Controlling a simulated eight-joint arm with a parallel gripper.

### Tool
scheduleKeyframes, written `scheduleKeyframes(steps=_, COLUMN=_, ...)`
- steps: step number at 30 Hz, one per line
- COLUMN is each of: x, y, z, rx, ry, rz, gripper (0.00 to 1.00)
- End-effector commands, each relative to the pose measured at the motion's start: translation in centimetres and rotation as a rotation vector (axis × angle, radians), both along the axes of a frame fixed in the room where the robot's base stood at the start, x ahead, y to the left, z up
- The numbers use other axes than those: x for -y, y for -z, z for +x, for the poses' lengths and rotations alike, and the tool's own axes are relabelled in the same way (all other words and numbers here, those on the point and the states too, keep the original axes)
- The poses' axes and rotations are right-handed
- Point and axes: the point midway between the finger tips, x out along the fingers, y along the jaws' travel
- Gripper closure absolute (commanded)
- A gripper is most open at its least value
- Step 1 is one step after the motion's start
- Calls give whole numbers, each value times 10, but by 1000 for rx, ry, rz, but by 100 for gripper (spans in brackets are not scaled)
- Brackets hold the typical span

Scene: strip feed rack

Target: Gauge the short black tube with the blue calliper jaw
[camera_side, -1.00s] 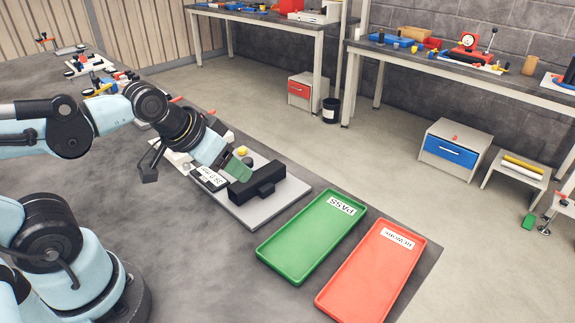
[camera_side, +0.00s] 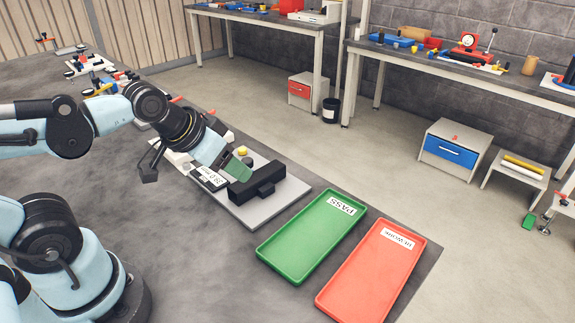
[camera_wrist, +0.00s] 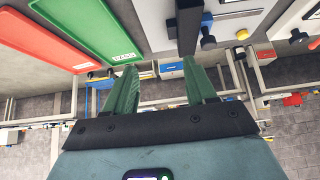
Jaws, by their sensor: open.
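My gripper (camera_side: 240,171) is over the calliper plate, with its green fingers close to the black calliper bar (camera_side: 262,186). In the wrist view my gripper (camera_wrist: 160,82) has its fingers apart with nothing between them. The black bar also shows in the wrist view (camera_wrist: 188,28), at the top, with the blue calliper jaw (camera_wrist: 206,19) beside it. A small round black piece (camera_wrist: 208,42) is at the jaw's end; I cannot tell whether it is the tube or a knob. I cannot make out the short black tube with certainty in either view. My gripper partly covers the calliper in the side view.
The grey plate (camera_side: 283,199) carries a display (camera_side: 208,178) and a yellow knob (camera_side: 242,152). A green PASS tray (camera_side: 300,245) and a red REWORK tray (camera_side: 362,282) lie to the right, both empty. The dark table (camera_side: 205,255) is clear in front.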

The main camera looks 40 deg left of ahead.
Motion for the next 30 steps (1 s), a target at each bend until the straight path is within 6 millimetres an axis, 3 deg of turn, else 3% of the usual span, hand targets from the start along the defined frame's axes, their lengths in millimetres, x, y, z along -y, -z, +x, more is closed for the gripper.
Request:
scheduleKeyframes(steps=8, x=-6, y=-7, z=8, rx=-42, ry=-85, rz=-22, gripper=44)
scheduleKeyframes(steps=22, x=-48, y=-32, z=63, rx=-211, ry=-707, rz=-87, gripper=44)
scheduleKeyframes(steps=30, x=-56, y=-26, z=71, rx=-217, ry=-788, rz=-89, gripper=44)
